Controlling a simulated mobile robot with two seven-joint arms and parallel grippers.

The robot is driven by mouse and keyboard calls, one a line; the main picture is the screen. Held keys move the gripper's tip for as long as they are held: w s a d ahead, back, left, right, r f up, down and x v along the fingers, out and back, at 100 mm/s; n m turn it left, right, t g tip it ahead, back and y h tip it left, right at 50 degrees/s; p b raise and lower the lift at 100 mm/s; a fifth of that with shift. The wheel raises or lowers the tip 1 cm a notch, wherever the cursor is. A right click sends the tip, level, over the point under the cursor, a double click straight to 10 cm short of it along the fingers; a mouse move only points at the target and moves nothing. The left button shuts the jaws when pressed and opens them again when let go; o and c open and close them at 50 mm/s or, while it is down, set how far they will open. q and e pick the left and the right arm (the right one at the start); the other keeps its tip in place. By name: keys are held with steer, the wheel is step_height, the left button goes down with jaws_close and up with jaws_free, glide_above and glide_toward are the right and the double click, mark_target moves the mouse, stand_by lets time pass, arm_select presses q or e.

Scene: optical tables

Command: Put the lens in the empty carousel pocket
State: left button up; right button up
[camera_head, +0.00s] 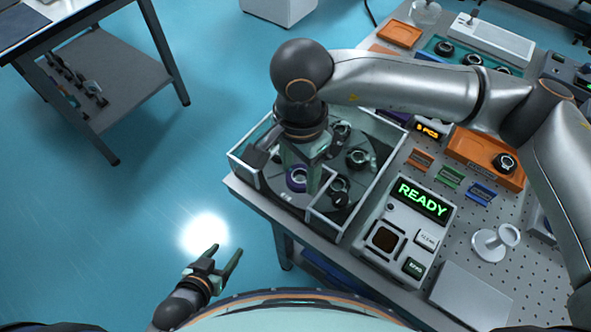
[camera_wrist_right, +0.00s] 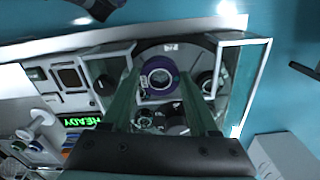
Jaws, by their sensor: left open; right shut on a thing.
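The lens (camera_head: 297,179), in a purple ring, is at my right gripper's (camera_head: 308,180) fingertips over the front of the dark carousel (camera_head: 325,208). In the right wrist view the lens (camera_wrist_right: 160,75) lies between the two green fingers of my right gripper (camera_wrist_right: 160,78), which is shut on it. I cannot tell whether it hangs above a pocket or sits in one. Several black-ringed optics (camera_head: 357,157) stand in other carousel places. The fingers and wrist hide part of the carousel. My left gripper (camera_head: 222,268) is open and empty over the floor, away from the table.
A clear-walled frame with white edges (camera_head: 275,198) surrounds the carousel. A device reading READY (camera_head: 405,228) stands to its right. An orange tray (camera_head: 485,160) with a black-ringed optic and a white stand (camera_head: 495,243) are farther right. Open floor lies left of the table.

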mark_target(296, 169)
steer(key=w+f, duration=0.2)
steer(key=f, duration=0.1)
steer(key=shift+w+a, duration=0.2)
steer(key=shift+a, duration=0.1)
step_height(296, 169, down, 3)
steer(key=shift+w+f+p, duration=0.1)
steer(key=shift+p, duration=0.2)
steer(key=shift+f+b, duration=0.2)
steer(key=shift+b, duration=0.15)
steer(key=o, duration=1.4)
steer(key=shift+r, duration=0.1)
steer(key=shift+c, duration=0.2)
steer(key=shift+r+p, duration=0.3)
steer(key=shift+p, duration=0.25)
step_height(296, 169, up, 12)
steer(key=b, duration=0.1)
steer(key=shift+f, duration=0.15)
